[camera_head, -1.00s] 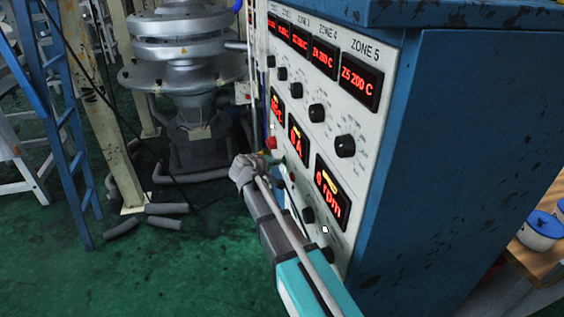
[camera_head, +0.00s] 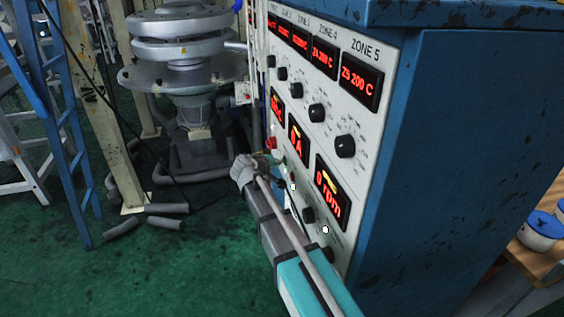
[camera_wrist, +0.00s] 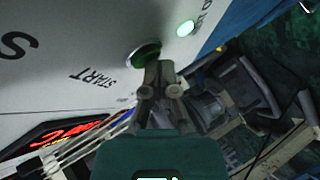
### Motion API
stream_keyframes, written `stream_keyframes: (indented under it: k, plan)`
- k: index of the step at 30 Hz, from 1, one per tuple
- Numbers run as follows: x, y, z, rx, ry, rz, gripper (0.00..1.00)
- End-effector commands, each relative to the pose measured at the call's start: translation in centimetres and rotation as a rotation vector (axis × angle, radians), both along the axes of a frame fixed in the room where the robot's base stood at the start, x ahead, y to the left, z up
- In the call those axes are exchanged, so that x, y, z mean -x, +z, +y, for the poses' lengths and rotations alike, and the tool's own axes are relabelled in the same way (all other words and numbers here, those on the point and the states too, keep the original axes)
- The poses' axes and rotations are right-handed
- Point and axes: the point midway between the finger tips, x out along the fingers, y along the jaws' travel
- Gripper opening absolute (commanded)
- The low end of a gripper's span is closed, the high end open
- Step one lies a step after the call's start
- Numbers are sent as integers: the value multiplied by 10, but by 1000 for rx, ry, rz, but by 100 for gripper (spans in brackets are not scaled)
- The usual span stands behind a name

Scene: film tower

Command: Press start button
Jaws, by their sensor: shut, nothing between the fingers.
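The green start button (camera_wrist: 143,54) sits on the white control panel (camera_wrist: 60,35), beside the printed word START (camera_wrist: 93,77) in the wrist view. My gripper (camera_wrist: 158,72) is shut and empty. Its fingertips are right at the button and overlap its edge in the picture. I cannot tell whether they touch it or whether it is pressed in. In the head view my gripper (camera_head: 268,160) is at the panel's lower left part, just below a red button (camera_head: 271,143). The start button is small and hard to make out there.
A lit indicator (camera_wrist: 185,28) is close to the start button. The panel carries several knobs and red displays, one reading 0 rpm (camera_head: 330,192). The blue cabinet (camera_head: 470,150) fills the right. Left are a blue ladder (camera_head: 62,110) and a metal die (camera_head: 180,60); green floor lies between.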

Motion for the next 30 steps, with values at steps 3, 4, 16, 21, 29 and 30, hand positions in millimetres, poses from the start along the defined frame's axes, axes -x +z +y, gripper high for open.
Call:
stream_keyframes:
  k: [3, 4, 16, 21, 29, 30]
  plan:
    - [1, 0, 3, 0, -1, 0, 0]
    - [1, 0, 5, 0, 0, 0, 0]
    - [3, 0, 14, 0, 0, 0, 0]
    - [3, 0, 14, 0, 0, 0, 0]
    - [4, 0, 19, 0, 0, 0, 0]
    - [4, 0, 21, 0, 0, 0, 0]
